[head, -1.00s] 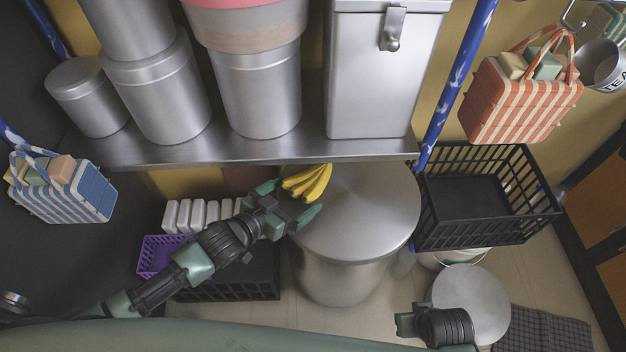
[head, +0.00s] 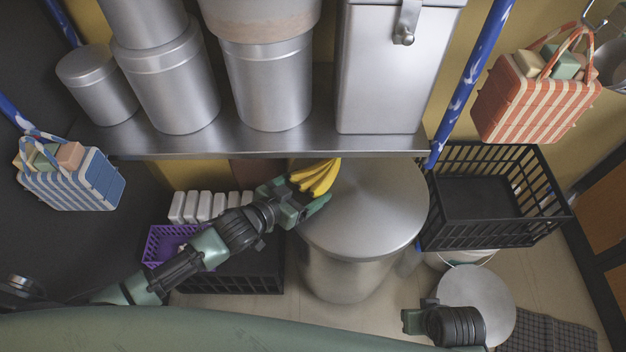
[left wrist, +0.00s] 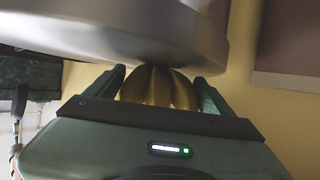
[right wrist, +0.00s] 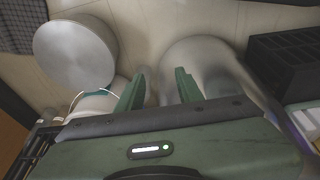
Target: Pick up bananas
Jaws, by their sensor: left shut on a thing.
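A bunch of yellow bananas (head: 318,176) is at the left rim of a large steel canister (head: 370,205), just below the front edge of the steel shelf. My left gripper (head: 300,198) is shut on the bananas, with its fingers on either side of them. In the left wrist view the bananas (left wrist: 158,88) sit between the two fingers, in shadow beneath a steel surface. I cannot tell whether they touch the canister. My right gripper (head: 410,320) is low at the front right. In the right wrist view its fingers (right wrist: 158,92) are apart with nothing between them.
The steel shelf (head: 270,142) with several canisters overhangs the bananas closely. A black crate (head: 490,240) stands to the right, and a purple basket (head: 165,245) to the left. A round steel lid (head: 478,300) lies by my right gripper. Striped bags hang at both sides.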

